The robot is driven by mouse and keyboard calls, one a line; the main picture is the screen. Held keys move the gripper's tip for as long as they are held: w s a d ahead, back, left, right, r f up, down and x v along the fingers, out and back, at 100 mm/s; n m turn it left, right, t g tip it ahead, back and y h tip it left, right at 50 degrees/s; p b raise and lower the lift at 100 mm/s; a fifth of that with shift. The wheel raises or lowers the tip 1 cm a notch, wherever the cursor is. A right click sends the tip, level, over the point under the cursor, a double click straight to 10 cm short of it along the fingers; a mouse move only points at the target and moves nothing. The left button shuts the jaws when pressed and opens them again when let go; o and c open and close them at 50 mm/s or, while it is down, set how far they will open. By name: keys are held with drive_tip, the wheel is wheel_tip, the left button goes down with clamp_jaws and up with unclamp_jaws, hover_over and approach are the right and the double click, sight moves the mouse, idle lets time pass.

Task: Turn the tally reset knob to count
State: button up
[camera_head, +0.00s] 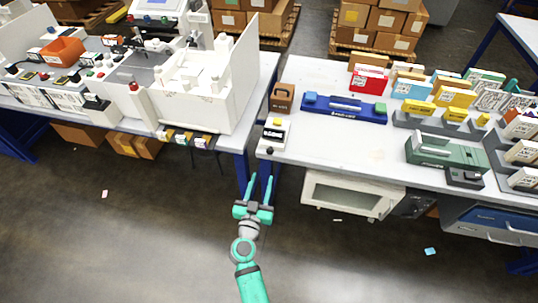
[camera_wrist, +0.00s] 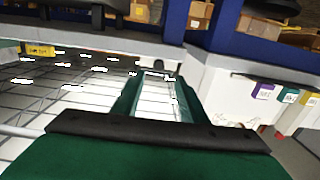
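A small white and black device with a yellow top (camera_head: 273,131) sits at the left front corner of the right-hand table. A small dark round knob (camera_head: 270,150) shows at its front edge; it may be the tally reset knob, but its marking is too small to read. My gripper (camera_head: 259,184) is in front of that table, below and apart from the device, with its two green fingers spread and nothing between them. In the wrist view the open fingers (camera_wrist: 158,98) also show an empty gap.
The right-hand table (camera_head: 320,147) holds a brown carrier box (camera_head: 282,98), a blue tray (camera_head: 345,109) and a green machine (camera_head: 445,151). A white cabinet (camera_head: 352,196) is under its front edge. The left table carries a white machine (camera_head: 205,90). The floor around my arm is clear.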

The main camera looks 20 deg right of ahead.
sight(269, 152)
drive_tip(key=x, duration=0.8)
drive_tip(key=r+x, duration=0.1)
drive_tip(key=x, duration=0.3)
drive_tip(key=shift+r, duration=0.1)
